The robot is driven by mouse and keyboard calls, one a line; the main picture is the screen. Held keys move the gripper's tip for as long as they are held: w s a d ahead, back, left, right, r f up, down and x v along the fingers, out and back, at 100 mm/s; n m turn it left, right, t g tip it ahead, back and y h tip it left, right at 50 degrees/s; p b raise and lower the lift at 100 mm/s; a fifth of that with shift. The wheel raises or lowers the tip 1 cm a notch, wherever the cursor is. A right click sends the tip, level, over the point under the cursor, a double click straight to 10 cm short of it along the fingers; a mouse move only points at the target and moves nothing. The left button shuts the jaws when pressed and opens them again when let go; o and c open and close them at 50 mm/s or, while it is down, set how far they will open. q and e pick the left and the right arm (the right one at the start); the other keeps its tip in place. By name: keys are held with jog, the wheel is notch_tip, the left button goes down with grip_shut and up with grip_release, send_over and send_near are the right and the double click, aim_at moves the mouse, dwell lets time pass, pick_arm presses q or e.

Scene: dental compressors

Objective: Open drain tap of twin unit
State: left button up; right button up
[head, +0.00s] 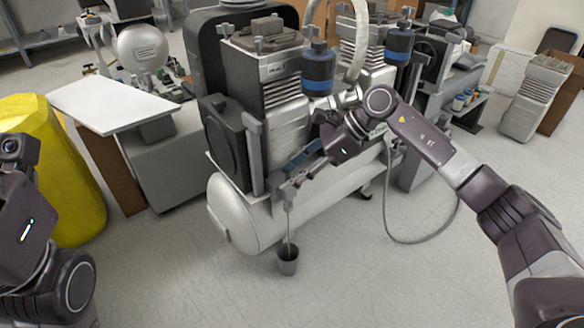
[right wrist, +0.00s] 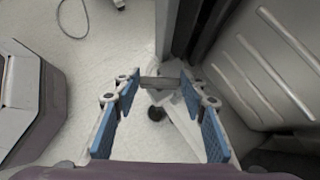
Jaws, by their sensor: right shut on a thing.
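The twin unit is a compressor with two ribbed pump heads over a long silver tank (head: 310,208). My right gripper (head: 292,183) reaches down to the near left end of the tank, where the drain tap sits. In the right wrist view its blue-padded fingers (right wrist: 162,84) are shut on a short grey bar, the tap's handle (right wrist: 158,83). The tap's body is mostly hidden by the fingers. My left gripper's fingers are not visible.
A yellow barrel (head: 50,160) stands at the left, beside a cabinet with a white top (head: 120,100). A grey hose (head: 390,220) loops over the floor right of the tank. The floor in front (head: 350,285) is clear.

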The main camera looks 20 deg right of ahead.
jog(key=n+g, duration=0.1)
jog(key=n, duration=0.1)
jog(key=n+g, duration=0.1)
jog(key=shift+w+n+g, duration=0.25)
jog(key=shift+n+g, duration=0.05)
jog(key=shift+d+f+n+g+b, duration=0.1)
jog(key=shift+n+g+b, duration=0.45)
jog(key=shift+n+g, duration=0.5)
jog(key=o, duration=1.2)
jog(key=shift+c, duration=0.2)
jog(key=shift+t, duration=0.35)
